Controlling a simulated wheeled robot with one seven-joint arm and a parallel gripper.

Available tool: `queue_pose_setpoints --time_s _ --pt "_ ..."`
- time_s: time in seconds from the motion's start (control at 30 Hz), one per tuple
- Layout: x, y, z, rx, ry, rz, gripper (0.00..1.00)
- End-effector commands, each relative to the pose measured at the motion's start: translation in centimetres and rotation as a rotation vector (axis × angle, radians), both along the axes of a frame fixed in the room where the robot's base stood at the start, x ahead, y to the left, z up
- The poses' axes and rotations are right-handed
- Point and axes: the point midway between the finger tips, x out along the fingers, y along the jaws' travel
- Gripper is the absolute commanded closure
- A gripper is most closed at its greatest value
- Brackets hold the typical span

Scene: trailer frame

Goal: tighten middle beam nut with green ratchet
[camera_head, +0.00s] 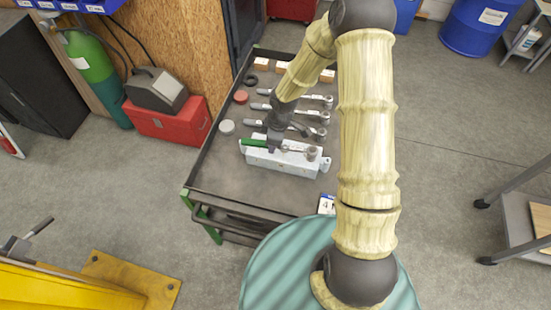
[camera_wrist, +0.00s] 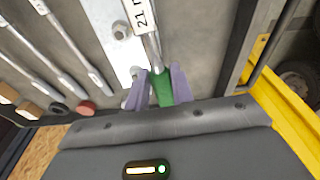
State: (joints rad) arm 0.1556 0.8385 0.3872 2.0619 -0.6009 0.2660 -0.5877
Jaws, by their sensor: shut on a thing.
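The green ratchet (camera_head: 255,143) lies along a pale metal holder (camera_head: 285,164) on the cart, its green handle at the left and its metal head toward the right. My gripper (camera_head: 273,147) reaches down onto it from above. In the wrist view my gripper (camera_wrist: 163,88) has its two purple fingers on either side of the green handle (camera_wrist: 162,92) and is shut on it. The shaft runs upward past a white label reading "21". I cannot tell if the ratchet still touches the holder. I cannot make out the middle beam nut in either view.
Several other ratchets (camera_head: 290,115) lie behind on the dark cart top (camera_head: 235,180), with round caps (camera_head: 227,127) at its left. A yellow frame part (camera_head: 70,285) stands at lower left. A shelf cart (camera_head: 525,215) is at right. Grey floor between is open.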

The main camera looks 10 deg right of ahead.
Motion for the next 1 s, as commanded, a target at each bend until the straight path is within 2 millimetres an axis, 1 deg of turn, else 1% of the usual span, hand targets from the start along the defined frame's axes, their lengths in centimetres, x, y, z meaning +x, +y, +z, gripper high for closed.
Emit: queue_pose_setpoints --time_s 0.1,0.4,0.5,0.6,0.7,0.77,1.0 --pt "0.9 -1.5 -0.3 -0.002 -0.002 -0.231 1.00" --pt "3.0 -5.5 -0.8 -0.001 -0.003 -0.821 1.00" --pt "3.6 -6.8 -0.9 0.000 -0.003 -1.008 1.00" --pt "4.1 -7.9 -0.9 0.000 -0.002 -1.155 1.00" --pt "4.3 -8.6 -1.0 0.000 -0.001 -1.243 1.00" --pt "4.4 -8.7 -1.0 0.000 -0.001 -1.267 1.00" --pt "4.4 -8.7 -0.9 0.000 0.000 -1.273 1.00"
